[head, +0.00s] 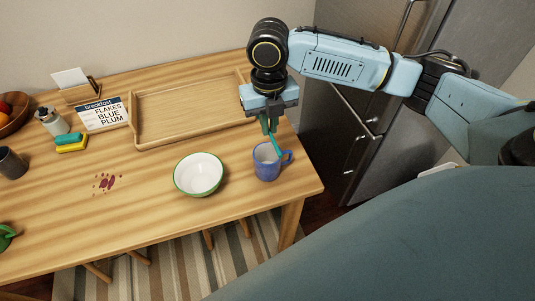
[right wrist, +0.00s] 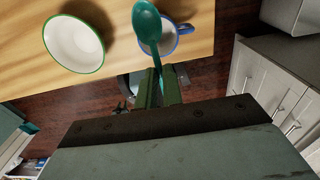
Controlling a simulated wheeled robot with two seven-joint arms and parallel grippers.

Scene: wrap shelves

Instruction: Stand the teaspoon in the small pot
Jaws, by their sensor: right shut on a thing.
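My right gripper (head: 268,124) is shut on a teal teaspoon (head: 274,144), which hangs downward. In the right wrist view the teaspoon's bowl (right wrist: 147,24) points away from the fingers (right wrist: 158,85). A small blue pot with a handle (head: 264,170), like a mug, stands upright near the table's right end; it also shows in the right wrist view (right wrist: 184,42), partly hidden behind the spoon. The spoon's bowl is over or at the pot's opening; I cannot tell whether it is inside. My left gripper is not in view.
A white bowl with a green rim (head: 198,175) stands left of the pot. A wooden tray (head: 185,137) lies behind. A breakfast card (head: 103,115), sponges (head: 71,142), a dark cup (head: 11,163) and a red stain (head: 106,182) are further left. A fridge (head: 350,120) stands beyond the right end.

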